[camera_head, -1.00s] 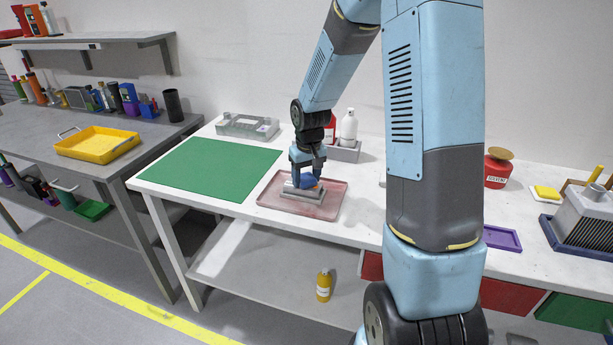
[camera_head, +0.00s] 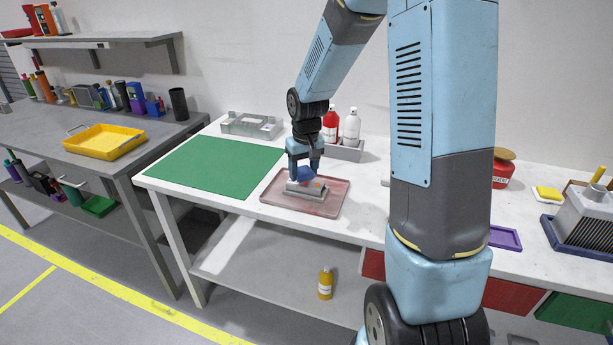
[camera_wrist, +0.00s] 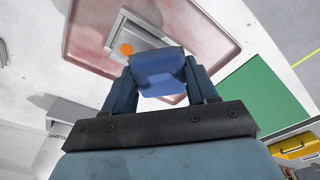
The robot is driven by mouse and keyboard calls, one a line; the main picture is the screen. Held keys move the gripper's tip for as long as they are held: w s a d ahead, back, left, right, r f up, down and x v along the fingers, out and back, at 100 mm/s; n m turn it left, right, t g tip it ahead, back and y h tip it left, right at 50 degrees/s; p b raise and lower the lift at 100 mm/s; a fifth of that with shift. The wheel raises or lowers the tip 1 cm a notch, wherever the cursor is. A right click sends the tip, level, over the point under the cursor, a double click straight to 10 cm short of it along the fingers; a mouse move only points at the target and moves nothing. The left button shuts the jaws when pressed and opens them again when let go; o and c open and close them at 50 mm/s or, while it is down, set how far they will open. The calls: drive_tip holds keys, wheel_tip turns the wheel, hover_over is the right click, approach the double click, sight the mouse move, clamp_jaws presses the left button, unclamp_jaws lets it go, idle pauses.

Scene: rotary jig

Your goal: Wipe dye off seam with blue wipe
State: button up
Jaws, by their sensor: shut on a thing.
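My gripper (camera_head: 304,173) is shut on the blue wipe (camera_head: 305,175), a folded pad that also shows between the fingers in the wrist view (camera_wrist: 158,72). Below it, a grey metal part (camera_head: 312,192) lies in a reddish, stained tray (camera_head: 335,202) on the white bench. An orange dye spot (camera_wrist: 127,49) is on top of the part, beside the wipe in the wrist view. The wipe covers part of the metal part. I cannot tell whether the wipe touches it. The seam itself is not clear.
A green mat (camera_head: 215,165) lies left of the tray. A red container (camera_head: 499,170) stands to the right, past my arm.

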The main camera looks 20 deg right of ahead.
drive_tip(key=shift+r, duration=2.4)
drive_tip(key=shift+d+f, duration=0.1)
drive_tip(key=shift+d, duration=0.05)
